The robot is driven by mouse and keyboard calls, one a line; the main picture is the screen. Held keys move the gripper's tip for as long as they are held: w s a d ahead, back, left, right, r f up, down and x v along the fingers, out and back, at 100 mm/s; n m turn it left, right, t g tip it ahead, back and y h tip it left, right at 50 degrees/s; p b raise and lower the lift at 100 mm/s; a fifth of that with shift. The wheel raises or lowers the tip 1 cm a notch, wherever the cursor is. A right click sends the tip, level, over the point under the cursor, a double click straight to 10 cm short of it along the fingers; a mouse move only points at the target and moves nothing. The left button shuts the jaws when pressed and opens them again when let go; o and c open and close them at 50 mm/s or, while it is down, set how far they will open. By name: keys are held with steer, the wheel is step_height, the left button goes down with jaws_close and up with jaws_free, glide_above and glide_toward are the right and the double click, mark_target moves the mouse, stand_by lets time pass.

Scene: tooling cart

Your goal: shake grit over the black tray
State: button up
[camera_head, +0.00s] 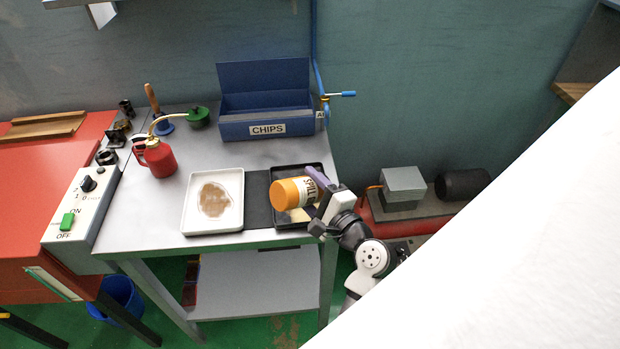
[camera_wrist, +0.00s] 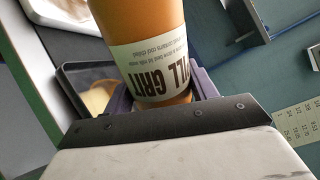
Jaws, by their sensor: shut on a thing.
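An orange grit canister (camera_head: 290,193) with a white label reading SPILL is held tilted nearly on its side, its far end to the left. My gripper (camera_head: 315,188) is shut on it, over the black tray (camera_head: 322,169). In the wrist view the canister (camera_wrist: 140,30) fills the middle, between the purple fingers of my gripper (camera_wrist: 160,92). The black tray (camera_wrist: 75,72) shows behind it, with a tan patch inside (camera_wrist: 98,98). The canister and gripper hide much of the tray in the head view. I cannot see grit falling.
A white tray (camera_head: 188,218) with a brown patch lies left of the black tray, with a dark mat (camera_head: 257,205) between. A blue CHIPS box (camera_head: 265,112) stands behind.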

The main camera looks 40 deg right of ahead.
steer(key=shift+w+d, duration=0.4)
steer(key=shift+w, duration=0.25)
steer(key=shift+w+d, duration=0.35)
steer(key=shift+w, duration=0.35)
steer(key=shift+w+d, duration=0.4)
steer(key=shift+w, duration=0.25)
steer(key=shift+w, duration=0.1)
steer(key=shift+w+d, duration=0.6)
steer(key=shift+w, duration=0.35)
steer(key=shift+w+d, duration=0.55)
steer(key=shift+w, duration=0.35)
steer(key=shift+w+d, duration=0.35)
steer(key=shift+w, duration=0.3)
steer(key=shift+w+d, duration=0.4)
steer(key=shift+w, duration=0.25)
steer(key=shift+w+d, duration=0.35)
steer(key=shift+w, duration=0.3)
steer(key=shift+a, duration=0.1)
steer(key=shift+w+a, duration=0.55)
steer(key=shift+a, duration=0.4)
steer(key=shift+w+a, duration=0.55)
steer(key=shift+a, duration=0.35)
